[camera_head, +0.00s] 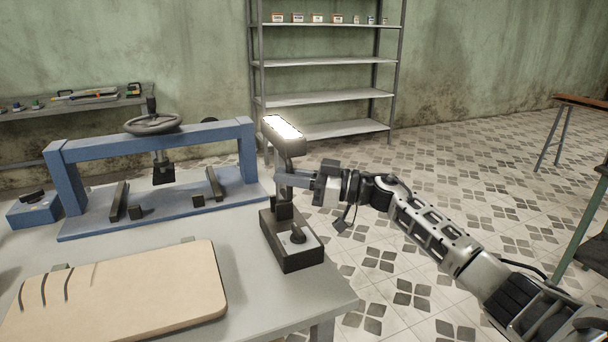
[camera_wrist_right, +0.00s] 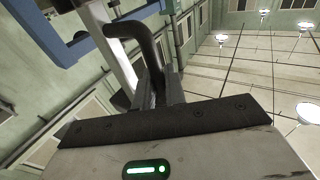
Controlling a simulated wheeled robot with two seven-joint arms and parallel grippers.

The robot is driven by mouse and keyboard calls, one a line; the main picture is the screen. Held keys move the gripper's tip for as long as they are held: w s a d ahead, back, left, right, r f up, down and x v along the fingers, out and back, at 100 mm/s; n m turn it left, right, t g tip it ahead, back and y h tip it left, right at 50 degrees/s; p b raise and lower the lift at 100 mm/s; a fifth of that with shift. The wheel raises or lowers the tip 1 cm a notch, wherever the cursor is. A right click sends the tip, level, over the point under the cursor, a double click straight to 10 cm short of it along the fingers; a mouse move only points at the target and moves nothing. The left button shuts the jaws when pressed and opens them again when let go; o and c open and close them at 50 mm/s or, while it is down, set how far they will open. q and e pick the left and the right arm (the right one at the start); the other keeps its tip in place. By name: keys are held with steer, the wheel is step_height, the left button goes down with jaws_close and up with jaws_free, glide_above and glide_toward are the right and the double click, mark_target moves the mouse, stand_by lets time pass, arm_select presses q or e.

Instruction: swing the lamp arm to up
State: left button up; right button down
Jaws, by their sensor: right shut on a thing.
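The lamp stands at the table's right edge. It has a black base box (camera_head: 291,252) with a knob (camera_head: 298,236) on top and a lit lamp head (camera_head: 283,133) above. My right gripper (camera_head: 284,181) reaches in from the right and is shut on the lamp arm (camera_head: 283,203), below the head. In the right wrist view the dark, bent lamp arm (camera_wrist_right: 149,55) rises from between the fingers (camera_wrist_right: 160,90). The fingers hide part of the arm in the head view. My left gripper is not in view.
A blue press (camera_head: 155,139) with a handwheel stands on the table left of the lamp. A pale curved board (camera_head: 120,290) lies in front of it. A metal shelf (camera_head: 325,95) stands behind. Floor right of the table is clear around my arm.

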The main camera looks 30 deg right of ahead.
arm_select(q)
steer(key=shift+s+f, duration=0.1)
arm_select(e)
steer(key=shift+d, duration=0.1)
steer(key=c, duration=1.5)
jaws_free()
arm_select(q)
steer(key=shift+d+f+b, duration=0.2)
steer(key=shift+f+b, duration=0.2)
steer(key=shift+b, duration=0.8)
arm_select(e)
steer(key=shift+v, duration=8.05)
steer(key=shift+f, duration=0.15)
